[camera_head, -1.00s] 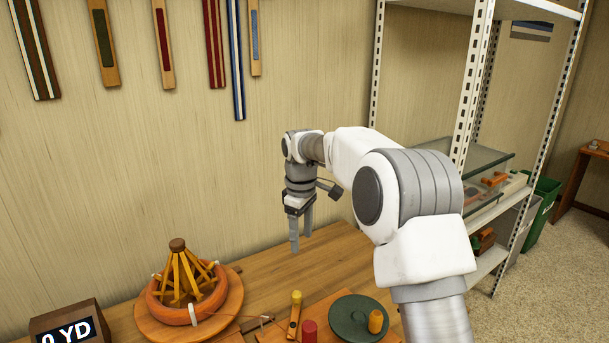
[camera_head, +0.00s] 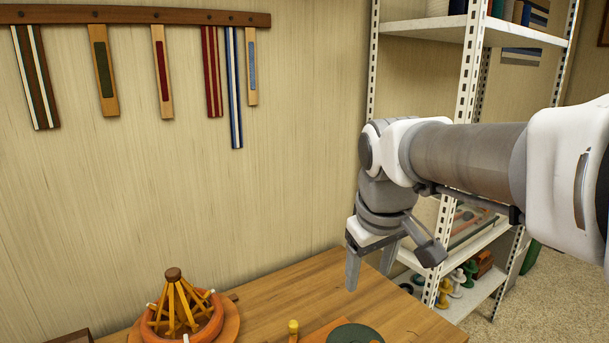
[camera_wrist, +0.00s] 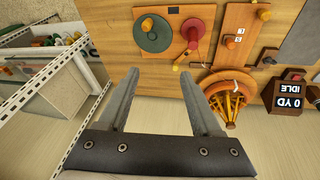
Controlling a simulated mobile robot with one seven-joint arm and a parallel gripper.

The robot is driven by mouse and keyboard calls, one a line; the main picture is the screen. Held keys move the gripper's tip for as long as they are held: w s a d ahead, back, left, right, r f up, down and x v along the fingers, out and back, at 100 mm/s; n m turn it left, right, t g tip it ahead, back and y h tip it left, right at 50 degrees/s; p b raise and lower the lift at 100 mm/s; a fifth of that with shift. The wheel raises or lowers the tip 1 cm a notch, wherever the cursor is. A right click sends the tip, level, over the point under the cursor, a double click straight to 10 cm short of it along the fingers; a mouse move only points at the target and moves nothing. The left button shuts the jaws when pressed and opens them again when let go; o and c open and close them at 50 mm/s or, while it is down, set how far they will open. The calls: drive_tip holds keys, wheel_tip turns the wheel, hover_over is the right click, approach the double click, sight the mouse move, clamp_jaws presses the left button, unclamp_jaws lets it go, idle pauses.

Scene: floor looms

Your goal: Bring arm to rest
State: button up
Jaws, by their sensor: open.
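My gripper (camera_head: 371,266) hangs pointing down above the right part of the wooden table (camera_head: 305,287) in the head view. Its two fingers are spread with nothing between them. In the wrist view my gripper (camera_wrist: 163,100) also shows open and empty, with the table (camera_wrist: 150,73) beyond the fingertips. My arm stretches in from the right of the head view, bent at the wrist.
A white metal shelf rack (camera_head: 468,100) stands close behind and right of my gripper. A round winder with yellow spokes (camera_head: 180,310) sits on the table at left. A green disc (camera_head: 355,334) lies near the front. A rail (camera_head: 140,15) with hanging strips is on the wall.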

drive_tip(key=s+d+f+m+t, duration=0.1)
drive_tip(key=s+d+m, duration=0.1)
drive_tip(key=s, duration=0.5)
drive_tip(key=s+d+f+m, duration=0.2)
drive_tip(key=s+m, duration=0.1)
drive_tip(key=s, duration=0.4)
drive_tip(key=shift+f+t+p, duration=0.25)
drive_tip(key=shift+t+p, duration=0.1)
drive_tip(key=shift+t, duration=0.05)
drive_tip(key=shift+s, duration=0.1)
